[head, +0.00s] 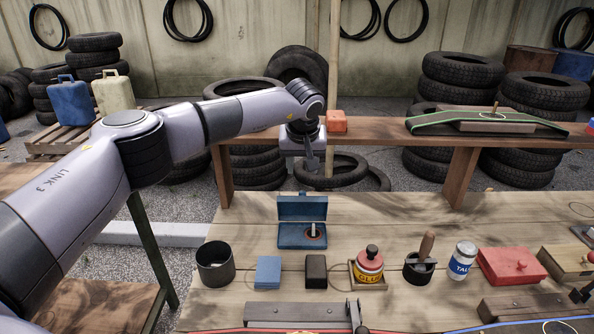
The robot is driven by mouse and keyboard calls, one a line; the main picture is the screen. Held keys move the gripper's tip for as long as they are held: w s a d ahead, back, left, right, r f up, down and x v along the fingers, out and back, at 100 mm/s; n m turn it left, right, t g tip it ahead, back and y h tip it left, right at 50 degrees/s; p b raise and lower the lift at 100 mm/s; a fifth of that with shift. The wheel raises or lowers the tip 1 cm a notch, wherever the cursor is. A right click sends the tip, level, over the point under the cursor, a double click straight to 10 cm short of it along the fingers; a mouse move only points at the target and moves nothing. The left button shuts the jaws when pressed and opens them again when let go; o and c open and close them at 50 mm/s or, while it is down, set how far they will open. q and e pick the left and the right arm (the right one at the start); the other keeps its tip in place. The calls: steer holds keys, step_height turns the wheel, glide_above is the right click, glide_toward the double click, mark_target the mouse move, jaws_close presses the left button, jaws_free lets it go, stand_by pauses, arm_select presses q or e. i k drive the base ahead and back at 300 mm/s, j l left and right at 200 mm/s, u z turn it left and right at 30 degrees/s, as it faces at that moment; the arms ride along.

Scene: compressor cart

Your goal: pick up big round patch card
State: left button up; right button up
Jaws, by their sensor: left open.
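I cannot clearly make out a card marked as the big round patch card. An open blue tin (302,236) stands near the back edge of the workbench, with a small pale and reddish item inside. A small blue block-like item (268,272) lies in front of it, to the left; I cannot tell whether it is a card pack. My left gripper (311,163) hangs pointing down above the back of the bench, behind the blue tin in the picture. It is open with nothing seen between its fingers. My right gripper is not in view.
On the bench (390,220) stand a dark can (215,264), a dark block (316,271), a glue pot (369,265), a brush cup (420,264), a talc can (462,260) and a red box (511,266).

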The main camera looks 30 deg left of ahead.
mark_target(312, 233)
steer(key=k, duration=1)
